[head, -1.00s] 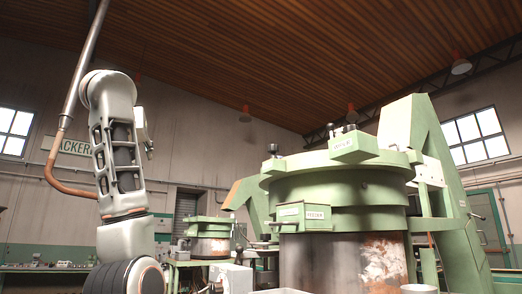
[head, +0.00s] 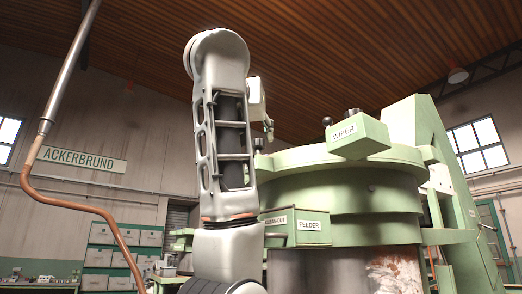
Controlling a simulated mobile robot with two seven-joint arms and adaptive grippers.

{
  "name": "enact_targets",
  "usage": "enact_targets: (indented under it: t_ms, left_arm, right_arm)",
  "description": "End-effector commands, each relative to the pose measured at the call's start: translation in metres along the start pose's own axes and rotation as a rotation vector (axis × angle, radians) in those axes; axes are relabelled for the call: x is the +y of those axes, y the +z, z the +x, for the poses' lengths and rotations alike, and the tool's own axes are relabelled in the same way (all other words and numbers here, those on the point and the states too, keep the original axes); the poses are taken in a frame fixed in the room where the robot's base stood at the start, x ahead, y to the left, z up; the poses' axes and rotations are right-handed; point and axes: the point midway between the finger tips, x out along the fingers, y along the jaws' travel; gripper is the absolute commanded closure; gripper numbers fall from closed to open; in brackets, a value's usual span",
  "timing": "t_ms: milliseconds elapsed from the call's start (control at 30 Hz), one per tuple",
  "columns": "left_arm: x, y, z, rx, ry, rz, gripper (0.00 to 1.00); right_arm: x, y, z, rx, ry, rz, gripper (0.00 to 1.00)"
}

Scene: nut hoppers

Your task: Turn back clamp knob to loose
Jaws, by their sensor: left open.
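The green hopper (head: 345,195) stands right of centre with its round lid seen from below. Dark knobs show on its top: a round black one (head: 327,122) left of the WIPER box (head: 360,136), and another (head: 352,112) behind that box, partly hidden. A third dark fitting (head: 258,144) shows at the lid's left edge, close beside my arm. I cannot tell which is the back clamp knob, or how it is set. My left gripper (head: 269,130) is open and points down near the lid's left edge, with no visible contact. My right gripper is out of view.
FEEDER and CLEAN-OUT boxes (head: 309,228) stick out from the hopper's front left. A copper pipe (head: 90,208) runs down the left side. Grey bins (head: 110,235) stand along the back wall.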

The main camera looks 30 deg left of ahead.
Motion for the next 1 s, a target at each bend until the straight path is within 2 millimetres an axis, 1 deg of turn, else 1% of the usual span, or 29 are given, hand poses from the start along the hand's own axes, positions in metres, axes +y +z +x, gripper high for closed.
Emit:
enact_targets:
  t_ms: [267, 433, 600, 867, 900, 967, 1000]
  left_arm:
    - [-0.003, -0.002, 0.04, -0.001, -0.004, -0.001, 0.59]
    - [-0.002, -0.002, 0.061, 0.0, -0.004, 0.0, 0.59]
    - [-0.001, -0.001, 0.071, 0.0, -0.001, -0.001, 0.59]
    - [-0.001, 0.0, 0.072, 0.0, -0.001, 0.0, 0.59]
    - [-0.001, 0.0, 0.072, 0.0, -0.001, 0.0, 0.7]
    - [-0.001, 0.0, 0.072, 0.0, -0.001, 0.0, 0.85]
    - [-0.001, 0.0, 0.072, 0.0, -0.001, 0.0, 0.96]
  right_arm:
    - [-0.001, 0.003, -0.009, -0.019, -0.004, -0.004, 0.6]
    - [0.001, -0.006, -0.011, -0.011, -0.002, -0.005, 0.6]
    - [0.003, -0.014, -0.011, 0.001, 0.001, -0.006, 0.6]
    - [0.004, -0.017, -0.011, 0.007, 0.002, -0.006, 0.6]
    - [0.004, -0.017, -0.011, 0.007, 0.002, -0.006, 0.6]
    - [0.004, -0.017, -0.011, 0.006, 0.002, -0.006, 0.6]
    - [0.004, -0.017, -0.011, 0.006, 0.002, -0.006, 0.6]
